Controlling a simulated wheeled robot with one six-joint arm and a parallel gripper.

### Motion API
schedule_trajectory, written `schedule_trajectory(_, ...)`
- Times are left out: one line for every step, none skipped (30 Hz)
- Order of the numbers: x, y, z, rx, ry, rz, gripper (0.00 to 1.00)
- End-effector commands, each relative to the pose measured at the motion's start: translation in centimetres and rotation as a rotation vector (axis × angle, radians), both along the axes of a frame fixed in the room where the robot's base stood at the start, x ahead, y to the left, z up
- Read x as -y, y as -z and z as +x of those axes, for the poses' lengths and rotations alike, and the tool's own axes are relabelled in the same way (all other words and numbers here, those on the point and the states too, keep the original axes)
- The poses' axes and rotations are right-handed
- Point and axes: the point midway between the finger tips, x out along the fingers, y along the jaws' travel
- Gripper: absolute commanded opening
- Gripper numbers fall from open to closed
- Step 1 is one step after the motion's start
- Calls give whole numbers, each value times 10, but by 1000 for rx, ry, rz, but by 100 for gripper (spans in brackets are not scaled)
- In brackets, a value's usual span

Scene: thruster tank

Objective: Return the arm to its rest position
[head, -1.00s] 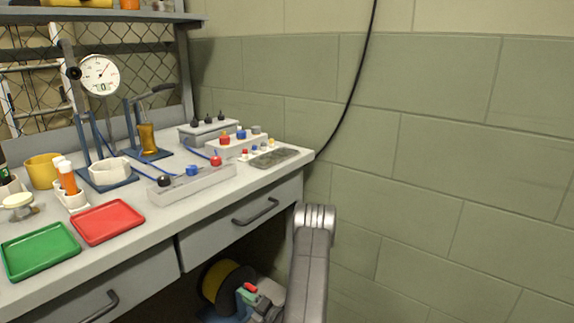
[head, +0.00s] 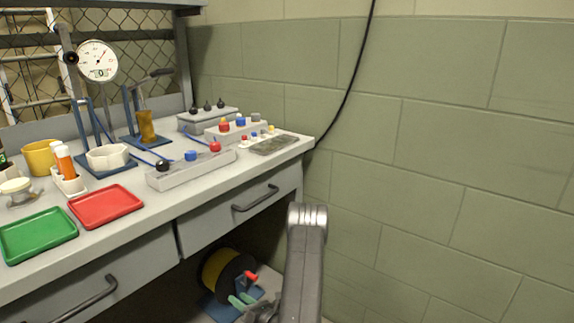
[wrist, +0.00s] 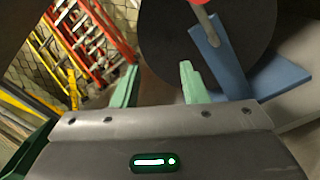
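My arm (head: 303,255) rises at the bottom centre of the head view, in front of the wall. My gripper shows low in the head view (head: 243,301), beneath the bench, with its pale green fingers in front of a cable reel. In the wrist view my gripper (wrist: 159,72) has its two fingers apart, with nothing seen held between them. The reel's dark disc (wrist: 205,45) lies beyond the fingers there. How far it is from them I cannot tell.
The reel (head: 222,272) has yellow winding, a red-tipped handle (head: 251,277) and a blue stand. The bench drawer front (head: 240,208) is above it. Red and green trays (head: 105,205) and fixtures stand on the bench. Ladders (wrist: 95,35) lean on a mesh fence. The block wall fills the right.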

Motion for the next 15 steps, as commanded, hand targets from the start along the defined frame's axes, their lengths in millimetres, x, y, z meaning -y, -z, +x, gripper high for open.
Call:
schedule_trajectory(-1,4,-1,28,0,-22,40)
schedule_trajectory(-1,5,-1,46,0,-36,40)
schedule_trajectory(-1,7,-1,71,0,-55,40)
schedule_trajectory(-1,9,-2,89,0,-69,40)
schedule_trajectory(-1,10,-2,108,0,-84,40)
schedule_trajectory(-2,12,-2,131,0,-102,40)
schedule_trajectory(-2,14,-2,147,1,-115,40)
schedule_trajectory(-2,15,-2,162,1,-127,40)
schedule_trajectory(-2,17,-3,182,1,-142,40)
schedule_trajectory(-2,18,-3,197,1,-154,40)
schedule_trajectory(-2,19,-3,209,1,-163,40)
schedule_trajectory(-2,20,-3,224,1,-175,40)
schedule_trajectory(-2,21,-3,233,1,-182,40)
schedule_trajectory(-2,21,-3,243,1,-190,40)
schedule_trajectory(-2,22,-3,251,1,-197,40)
